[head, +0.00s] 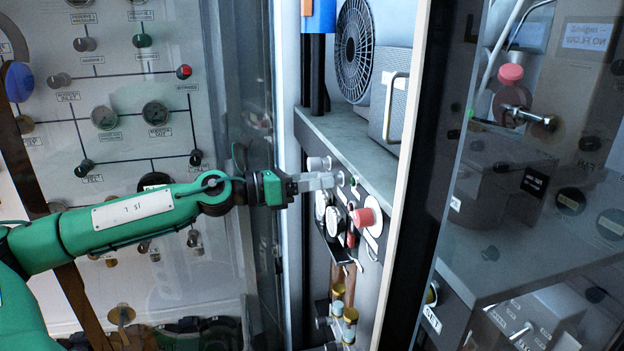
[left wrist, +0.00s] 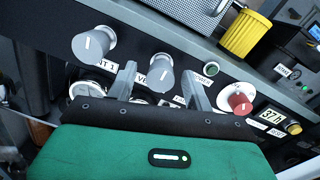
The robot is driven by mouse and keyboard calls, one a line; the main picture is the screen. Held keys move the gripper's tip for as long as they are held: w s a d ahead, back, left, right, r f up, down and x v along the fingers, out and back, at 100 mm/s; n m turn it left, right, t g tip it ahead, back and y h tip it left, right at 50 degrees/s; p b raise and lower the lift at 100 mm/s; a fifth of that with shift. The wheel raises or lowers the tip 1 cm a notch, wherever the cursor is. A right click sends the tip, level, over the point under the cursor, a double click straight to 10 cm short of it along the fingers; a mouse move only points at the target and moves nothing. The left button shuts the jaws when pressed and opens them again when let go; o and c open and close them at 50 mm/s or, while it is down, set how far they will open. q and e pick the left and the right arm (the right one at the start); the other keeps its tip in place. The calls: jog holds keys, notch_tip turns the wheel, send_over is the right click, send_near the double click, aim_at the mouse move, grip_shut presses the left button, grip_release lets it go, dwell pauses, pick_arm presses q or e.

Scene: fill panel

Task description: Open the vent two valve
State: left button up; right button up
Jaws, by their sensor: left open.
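The vent two valve is a grey round knob with a white line (left wrist: 160,72) on the dark panel in the left wrist view. Its label, starting "VE", is partly hidden by a finger. A matching grey knob (left wrist: 93,43), labelled "NT 1" where readable, sits to its left. My left gripper (left wrist: 157,76) is open, with one finger on each side of the vent two knob; I cannot tell whether they touch it. In the head view my left gripper (head: 322,181) reaches the panel from the left and hides this knob. My right gripper is not in view.
A red knob (left wrist: 238,101), a green button (left wrist: 211,68) and a "37h" display (left wrist: 270,116) lie to the right on the panel. A yellow cylinder (left wrist: 246,35) stands above. In the head view, a pale cabinet edge (head: 402,160) stands right of the panel.

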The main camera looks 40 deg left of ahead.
pick_arm(q)
jog(key=shift+c, duration=0.4)
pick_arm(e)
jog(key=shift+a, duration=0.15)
pick_arm(q)
jog(key=c, duration=0.9)
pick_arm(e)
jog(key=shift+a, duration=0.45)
